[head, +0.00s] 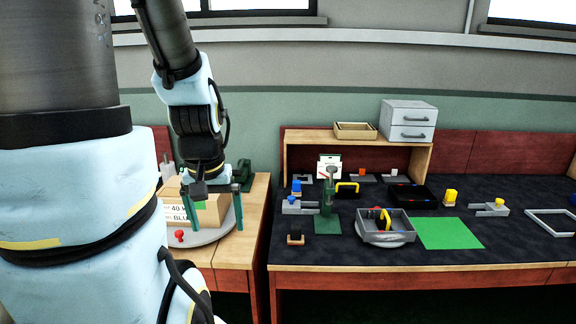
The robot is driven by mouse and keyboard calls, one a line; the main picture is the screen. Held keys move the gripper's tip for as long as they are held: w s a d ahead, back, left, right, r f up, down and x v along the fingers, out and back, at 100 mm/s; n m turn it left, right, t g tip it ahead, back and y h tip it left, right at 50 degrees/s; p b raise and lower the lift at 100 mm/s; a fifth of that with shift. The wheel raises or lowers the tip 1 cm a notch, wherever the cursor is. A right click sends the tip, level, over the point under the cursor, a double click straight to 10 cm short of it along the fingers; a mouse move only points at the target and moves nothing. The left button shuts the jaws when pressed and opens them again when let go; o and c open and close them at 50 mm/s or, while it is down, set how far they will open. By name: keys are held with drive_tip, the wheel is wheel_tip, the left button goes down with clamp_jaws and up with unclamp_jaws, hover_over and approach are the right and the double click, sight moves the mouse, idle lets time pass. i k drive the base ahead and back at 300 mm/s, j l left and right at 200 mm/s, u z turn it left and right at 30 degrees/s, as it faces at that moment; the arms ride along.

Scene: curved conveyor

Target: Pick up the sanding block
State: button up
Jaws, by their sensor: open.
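My gripper (216,226) hangs at the left over a light wooden table, its two green fingers wide apart. A tan box (212,213) with a white label reading "40" and "BLU" shows between and behind the fingers; I cannot tell whether they touch it. The box stands on a round grey plate (216,236). No object is plainly recognisable as the sanding block. A small brown block with a dark part (295,239), near the front left of the dark bench, may be it. It is well to the right of my gripper and apart from it.
A red knobbed piece (179,236) is on the plate's front. The dark bench (350,254) holds a green stand (328,205), a grey tray (386,238) with a yellow-and-black item, a green mat (448,233) and several small fixtures. A wooden shelf (423,160) stands behind.

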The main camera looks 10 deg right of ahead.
sight(295, 239)
drive_tip(key=z, duration=1.05)
drive_tip(key=i+l+u, duration=0.3)
drive_tip(key=l, duration=0.3)
drive_tip(key=i+l+u, duration=0.15)
drive_tip(key=u, duration=0.4)
drive_tip(key=l+u, duration=0.1)
drive_tip(key=u, duration=0.35)
drive_tip(key=l+u, duration=0.1)
drive_tip(key=u, duration=0.75)
drive_tip(key=i+l, duration=0.05)
